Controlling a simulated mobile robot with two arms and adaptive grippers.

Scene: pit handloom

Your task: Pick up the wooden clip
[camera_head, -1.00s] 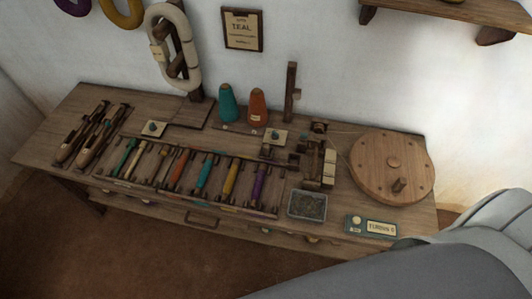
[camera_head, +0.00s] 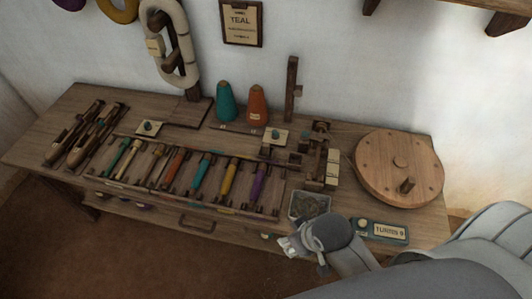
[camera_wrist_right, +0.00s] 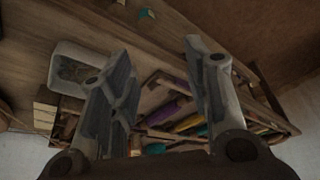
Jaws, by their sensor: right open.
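I cannot make out for certain which thing is the wooden clip. Pale wooden pieces (camera_head: 331,168) stand on the small winding device (camera_head: 318,150) on the bench; their edge also shows at the left of the right wrist view (camera_wrist_right: 45,108). My right gripper (camera_head: 290,246) is at the bench's front edge, just in front of the small grey tray (camera_head: 297,212). In the right wrist view its two fingers are spread (camera_wrist_right: 155,55), with nothing held between them. The tray lies beside the left finger there (camera_wrist_right: 62,60). My left gripper is out of view.
A rack of several coloured bobbins (camera_head: 152,178) lies left of my right gripper. A round wooden wheel (camera_head: 385,165) and a label plate (camera_head: 385,231) are to its right. Teal (camera_head: 226,103) and orange (camera_head: 257,106) cones stand behind. Bench top (camera_head: 70,112) is partly bare.

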